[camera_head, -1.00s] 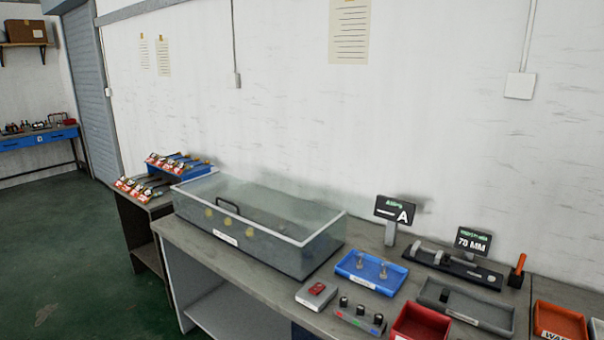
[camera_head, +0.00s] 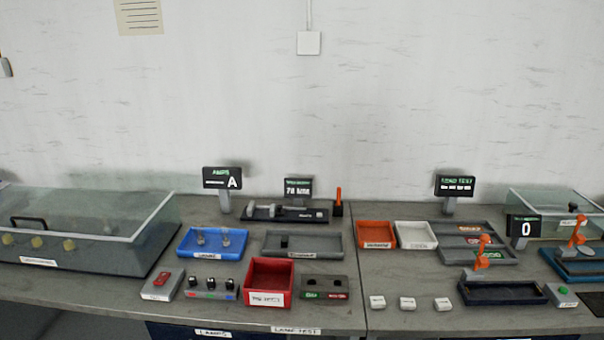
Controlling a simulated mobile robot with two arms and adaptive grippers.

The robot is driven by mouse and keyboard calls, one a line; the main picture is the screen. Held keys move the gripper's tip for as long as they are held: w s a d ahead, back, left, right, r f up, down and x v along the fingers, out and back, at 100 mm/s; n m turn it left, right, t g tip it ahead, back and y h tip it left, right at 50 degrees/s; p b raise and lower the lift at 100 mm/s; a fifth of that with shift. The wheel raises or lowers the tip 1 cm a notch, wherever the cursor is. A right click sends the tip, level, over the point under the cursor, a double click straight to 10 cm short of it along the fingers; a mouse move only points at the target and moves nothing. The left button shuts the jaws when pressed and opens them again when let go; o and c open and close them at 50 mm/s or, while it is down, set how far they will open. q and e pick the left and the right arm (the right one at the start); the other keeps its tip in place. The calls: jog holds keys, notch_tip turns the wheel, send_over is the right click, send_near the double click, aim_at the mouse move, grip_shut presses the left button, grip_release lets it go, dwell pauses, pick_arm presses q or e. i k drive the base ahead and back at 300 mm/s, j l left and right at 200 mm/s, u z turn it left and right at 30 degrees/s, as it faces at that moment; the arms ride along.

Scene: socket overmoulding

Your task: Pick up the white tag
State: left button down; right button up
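I cannot single out one white tag for certain. Three small white blocks stand in a row at the front of the right-hand bench: a left one (camera_head: 377,302), a middle one (camera_head: 407,303) and a right one (camera_head: 443,304). Each has small dark marking on its face, too small to read. A white tray (camera_head: 416,245) with a label on its front stands behind them, beside an orange tray (camera_head: 377,245). Neither of my grippers is in view.
A clear-walled tank (camera_head: 110,250) fills the left. A blue tray (camera_head: 190,252), a red bin (camera_head: 270,270) and a grey tray (camera_head: 330,254) stand mid-bench. A dark tray (camera_head: 505,300) and orange-handled devices stand right. Bench space between the white blocks and the trays behind is clear.

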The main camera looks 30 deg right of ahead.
aim_at(406, 303)
jog(key=k+l+z, duration=0.1)
jog(key=z, duration=1.65)
